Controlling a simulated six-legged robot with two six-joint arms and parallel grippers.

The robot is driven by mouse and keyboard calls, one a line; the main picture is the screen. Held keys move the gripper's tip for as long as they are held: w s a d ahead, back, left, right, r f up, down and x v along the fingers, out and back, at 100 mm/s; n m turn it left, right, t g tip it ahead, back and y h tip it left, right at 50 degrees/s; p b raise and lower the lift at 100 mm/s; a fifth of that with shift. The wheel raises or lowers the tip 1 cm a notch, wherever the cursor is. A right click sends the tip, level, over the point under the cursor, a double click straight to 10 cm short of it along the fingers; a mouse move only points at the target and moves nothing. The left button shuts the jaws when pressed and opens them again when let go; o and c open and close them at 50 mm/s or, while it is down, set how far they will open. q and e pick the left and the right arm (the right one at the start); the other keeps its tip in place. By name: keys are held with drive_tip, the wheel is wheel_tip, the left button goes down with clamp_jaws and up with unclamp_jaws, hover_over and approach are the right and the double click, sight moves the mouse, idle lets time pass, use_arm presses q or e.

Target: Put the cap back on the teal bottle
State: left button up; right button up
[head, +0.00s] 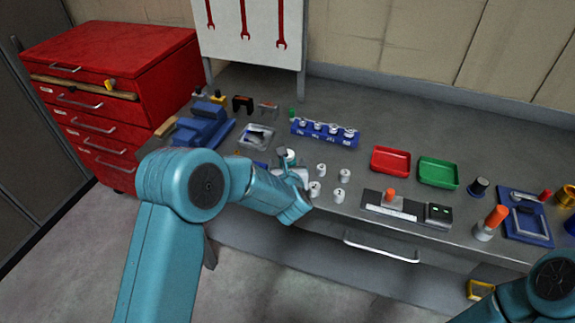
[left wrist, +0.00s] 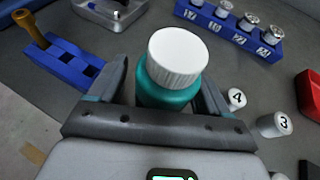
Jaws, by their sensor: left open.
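The teal bottle (left wrist: 165,92) stands upright on the bench in the left wrist view. A white ribbed cap (left wrist: 178,56) sits on top of it; whether it is screwed tight I cannot tell. My left gripper (left wrist: 166,84) is open, with one finger on each side of the bottle. In the head view my left gripper (head: 291,163) is low over the bench's front part, and the bottle's white cap (head: 290,153) shows small beside its fingers. The bottle's lower part is hidden by the gripper. My right gripper is out of view; only part of that arm shows at lower right.
White numbered cylinders (left wrist: 275,124) stand close to the right of the gripper. Behind are a blue rack (head: 325,134) of small jars and a metal tray (head: 256,137). Red (head: 391,162) and green (head: 438,172) trays lie further right. A blue block (left wrist: 62,60) is at left.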

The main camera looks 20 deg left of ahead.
use_arm(q)
drive_tip(key=shift+w+f, duration=0.1)
drive_tip(key=shift+w, duration=0.05)
drive_tip(key=c, duration=1.2)
drive_tip(key=shift+r, duration=0.2)
wheel_tip(320, 180, up, 20)
drive_tip(key=shift+f, duration=0.15)
